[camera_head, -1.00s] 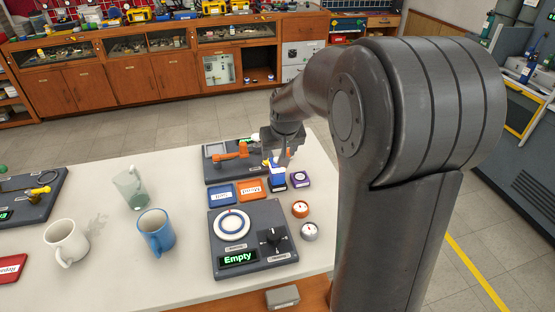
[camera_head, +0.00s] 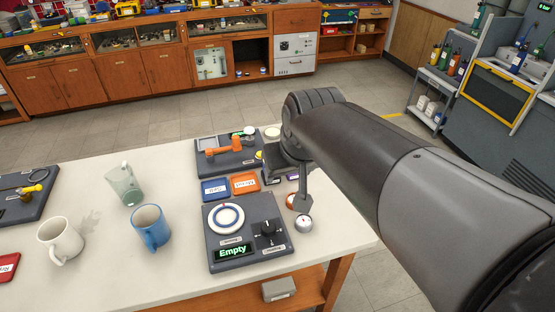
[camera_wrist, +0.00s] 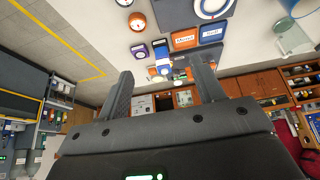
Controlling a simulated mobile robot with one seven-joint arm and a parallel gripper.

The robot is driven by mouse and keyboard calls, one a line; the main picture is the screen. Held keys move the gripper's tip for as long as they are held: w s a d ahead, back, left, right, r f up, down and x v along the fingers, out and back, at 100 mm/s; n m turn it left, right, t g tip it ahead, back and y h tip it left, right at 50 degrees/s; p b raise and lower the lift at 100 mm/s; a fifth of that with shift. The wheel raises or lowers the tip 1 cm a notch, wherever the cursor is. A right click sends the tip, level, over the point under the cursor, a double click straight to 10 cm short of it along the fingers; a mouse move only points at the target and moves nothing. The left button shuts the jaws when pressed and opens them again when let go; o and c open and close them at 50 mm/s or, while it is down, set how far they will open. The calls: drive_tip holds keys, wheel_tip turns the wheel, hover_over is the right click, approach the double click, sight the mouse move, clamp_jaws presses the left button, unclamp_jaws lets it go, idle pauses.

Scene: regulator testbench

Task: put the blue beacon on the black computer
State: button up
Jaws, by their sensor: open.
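The blue beacon (camera_wrist: 162,56), blue with a white part, shows between my finger ends in the wrist view. My arm hides it in the head view. A small black box (camera_head: 270,179), perhaps the black computer, shows beside my gripper in the head view. The beacon appears to be at this box, but I cannot tell whether it rests on it. My gripper (camera_wrist: 160,69) is open, with its fingers apart on either side of the beacon in the picture. In the head view my gripper (camera_head: 287,180) is over the right part of the table.
Blue (camera_head: 215,189) and orange (camera_head: 245,183) boxes lie left of the black box, and a purple box (camera_head: 292,177) lies right. A grey panel reading "Empty" (camera_head: 233,252) is in front. A silver round item (camera_head: 304,222) is close to my gripper. Mugs stand left.

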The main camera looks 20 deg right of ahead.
drive_tip(key=s+f, duration=0.1)
drive_tip(key=s, duration=0.6)
drive_tip(key=shift+s+a, duration=0.2)
idle(0.9)
